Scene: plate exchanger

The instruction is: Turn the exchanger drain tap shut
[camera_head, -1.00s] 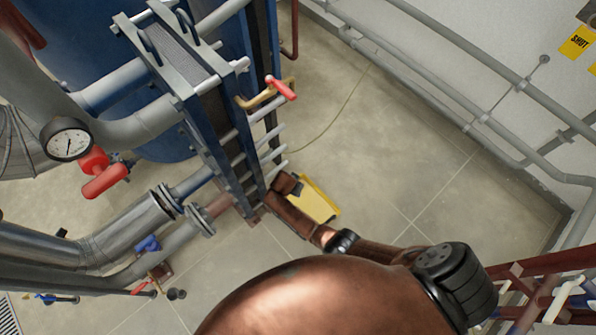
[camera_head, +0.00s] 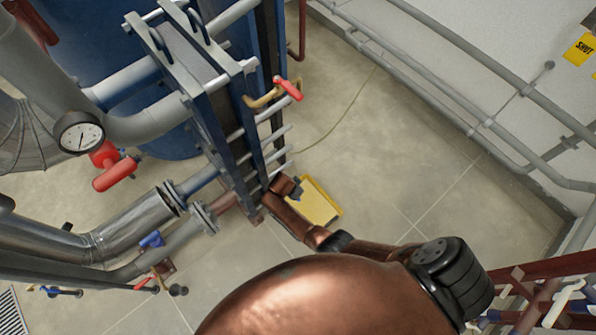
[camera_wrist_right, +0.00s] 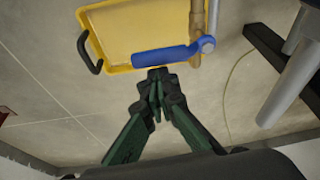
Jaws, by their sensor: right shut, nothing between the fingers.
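In the right wrist view a tap with a blue lever (camera_wrist_right: 165,55) is on a brass pipe (camera_wrist_right: 212,15), above a yellow tray (camera_wrist_right: 132,32). The lever lies roughly crosswise to the brass pipe. My right gripper (camera_wrist_right: 157,75) is shut and empty, its fingertips close beside the lever's free end; I cannot tell whether they touch it. In the head view my right arm reaches to the foot of the plate exchanger (camera_head: 208,95), beside the yellow tray (camera_head: 318,203). My left gripper is not in view.
A red-handled brass valve (camera_head: 288,88) sticks out from the exchanger's side. A red-handled valve (camera_head: 115,174) and a gauge (camera_head: 79,133) are on the left, with a blue-handled valve (camera_head: 151,240) lower.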

